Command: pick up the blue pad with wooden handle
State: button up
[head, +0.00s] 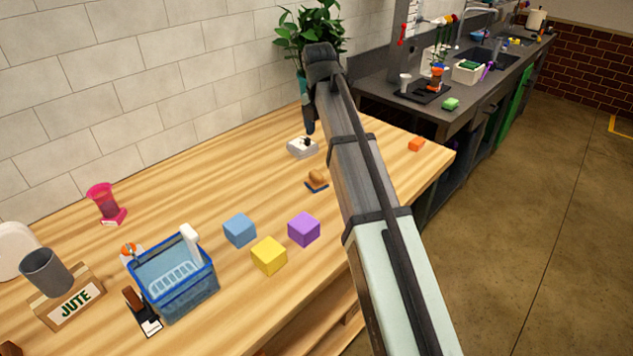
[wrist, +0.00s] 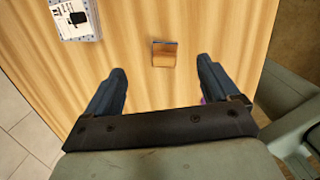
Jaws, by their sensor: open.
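The blue pad with wooden handle (head: 316,181) lies on the wooden table, its tan handle on top of a dark blue base. In the wrist view a small wood-coloured piece with a darker edge (wrist: 164,53), which looks like this pad, lies between and just beyond the fingertips. My gripper (head: 308,125) is above the table, behind the pad in the head view, pointing down. In the wrist view my gripper (wrist: 160,75) has its two fingers wide apart with nothing between them. It appears to be above the pad and not touching it.
Purple (head: 304,229), blue (head: 240,230) and yellow (head: 268,256) cubes stand nearer the front. A blue basket (head: 178,282) stands left. An orange block (head: 416,145) is near the right edge.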

jog(key=s+a+m, duration=0.1)
jog(key=s, duration=0.1)
jog(key=m+g, duration=0.1)
jog(key=m, duration=0.1)
send_over(316, 173)
jog(key=shift+y, duration=0.4)
jog(key=f, duration=0.7)
jog(key=shift+s+d+f, duration=0.2)
jog(key=shift+s+f, duration=0.1)
jog(key=shift+w+a+f, duration=0.1)
jog(key=shift+w+f, duration=0.05)
jog(key=shift+f, duration=1.4)
jog(key=shift+w+a+f, duration=0.1)
jog(key=shift+f, duration=1.45)
jog(key=c, duration=1.2)
